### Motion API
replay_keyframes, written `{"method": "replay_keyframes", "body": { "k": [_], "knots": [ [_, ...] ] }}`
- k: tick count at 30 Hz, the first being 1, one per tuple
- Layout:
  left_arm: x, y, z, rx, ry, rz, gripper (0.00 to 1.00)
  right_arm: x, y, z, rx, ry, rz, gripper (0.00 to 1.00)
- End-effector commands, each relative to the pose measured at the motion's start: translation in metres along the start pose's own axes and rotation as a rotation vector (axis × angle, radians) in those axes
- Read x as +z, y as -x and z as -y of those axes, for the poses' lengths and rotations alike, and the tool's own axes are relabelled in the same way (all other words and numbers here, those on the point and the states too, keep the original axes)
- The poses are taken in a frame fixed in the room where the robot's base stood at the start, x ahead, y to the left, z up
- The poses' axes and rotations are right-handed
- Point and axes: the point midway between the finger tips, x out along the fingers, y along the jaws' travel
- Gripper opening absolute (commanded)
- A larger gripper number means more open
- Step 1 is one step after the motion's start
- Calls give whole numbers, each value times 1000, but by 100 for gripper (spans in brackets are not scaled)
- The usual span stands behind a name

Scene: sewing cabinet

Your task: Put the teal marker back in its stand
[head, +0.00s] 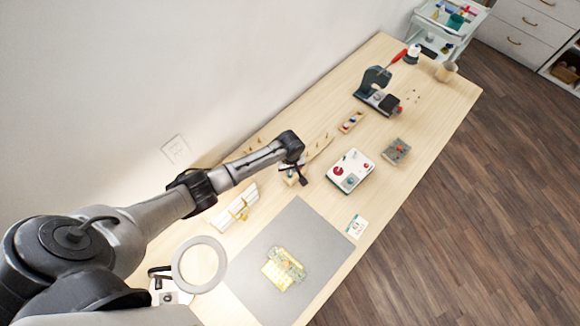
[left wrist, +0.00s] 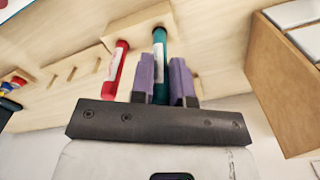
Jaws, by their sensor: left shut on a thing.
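My left gripper (head: 303,180) reaches down over the table beside a small wooden block. In the left wrist view its two purple fingers (left wrist: 165,82) are shut on the teal marker (left wrist: 160,48). The marker's far end overlaps the pale wooden stand (left wrist: 140,24); I cannot tell whether it sits in a hole or only in front of it. A red marker (left wrist: 117,68) with a white label is at the stand, just left of the teal one. In the head view the stand (head: 290,180) is partly hidden by my gripper. My right gripper is not in view.
A white box with a red knob (head: 350,170) stands right of my gripper. A slotted wooden rack (head: 318,147) lies behind it, and a white rack (head: 236,208) to the left.

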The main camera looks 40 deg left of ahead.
Motion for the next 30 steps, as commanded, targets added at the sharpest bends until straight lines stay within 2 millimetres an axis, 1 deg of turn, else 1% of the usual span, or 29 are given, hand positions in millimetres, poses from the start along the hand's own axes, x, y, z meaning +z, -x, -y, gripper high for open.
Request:
{"method": "replay_keyframes", "body": {
  "k": [12, 30],
  "knots": [
    [0, -6, 0, 0, 0, 0, 0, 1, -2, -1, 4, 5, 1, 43],
    [0, -6, 0, 0, 0, 0, 0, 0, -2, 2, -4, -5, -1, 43]
  ]
}}
